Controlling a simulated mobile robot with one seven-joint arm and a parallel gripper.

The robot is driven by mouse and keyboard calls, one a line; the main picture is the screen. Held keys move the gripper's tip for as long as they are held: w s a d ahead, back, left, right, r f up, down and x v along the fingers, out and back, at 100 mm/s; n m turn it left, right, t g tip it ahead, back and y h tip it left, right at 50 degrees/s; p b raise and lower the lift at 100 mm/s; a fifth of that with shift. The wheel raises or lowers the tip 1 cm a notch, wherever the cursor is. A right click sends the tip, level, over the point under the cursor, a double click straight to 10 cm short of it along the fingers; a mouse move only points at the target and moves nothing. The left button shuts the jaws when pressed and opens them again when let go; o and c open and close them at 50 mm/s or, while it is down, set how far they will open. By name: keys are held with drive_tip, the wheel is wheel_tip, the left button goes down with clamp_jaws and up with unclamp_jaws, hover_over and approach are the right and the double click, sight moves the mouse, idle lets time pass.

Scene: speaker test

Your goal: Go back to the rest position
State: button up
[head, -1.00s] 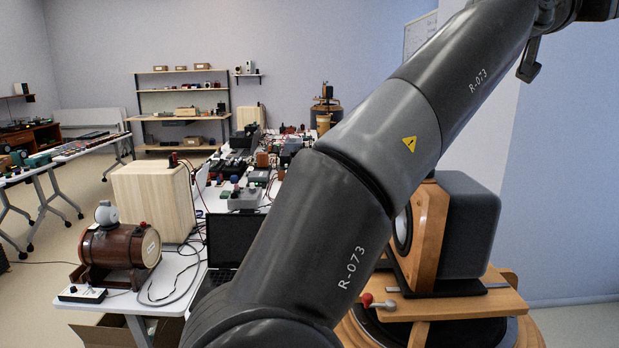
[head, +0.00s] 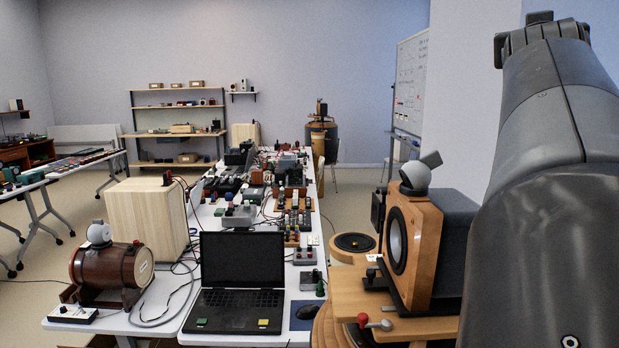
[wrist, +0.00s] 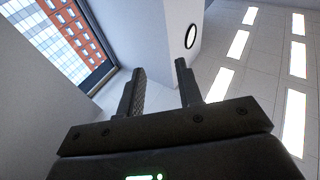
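My gripper (wrist: 158,92) shows in the wrist view with its two dark fingers apart and nothing between them. It is open and points up toward the walls and the ceiling lights (wrist: 238,44). In the head view my arm stands along the right edge, raised; I cannot make out the fingers there. The arm is apart from the table and the speaker.
A speaker with a wooden front (head: 412,243) stands on a wooden platform (head: 352,297) just left of my arm. A laptop (head: 240,262) sits open on the long white table (head: 165,318), near a brown barrel-shaped device (head: 103,268) and a pale wooden box (head: 140,218).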

drive_tip(key=w+a+f+n+t+y, duration=0.2)
drive_tip(key=w+a+f+n+y, duration=0.35)
drive_tip(key=a, duration=0.35)
drive_tip(key=s+f+y, duration=0.2)
drive_tip(key=s+f, duration=0.2)
drive_tip(key=s, duration=1.1)
drive_tip(key=s+a+f+g+y, duration=0.15)
drive_tip(key=a+f+g, duration=0.25)
drive_tip(key=f, duration=0.9)
drive_tip(key=a+f+g+y, duration=0.2)
drive_tip(key=a+f+g, duration=0.25)
drive_tip(key=f, duration=0.85)
drive_tip(key=s+a+f+g, duration=0.2)
drive_tip(key=s+f, duration=0.2)
drive_tip(key=f, duration=0.4)
drive_tip(key=s+a+f+g, duration=0.2)
drive_tip(key=s+f, duration=0.3)
drive_tip(key=f, duration=0.3)
drive_tip(key=shift+g+y, duration=0.35)
drive_tip(key=shift+y, duration=0.05)
drive_tip(key=shift+w, duration=0.1)
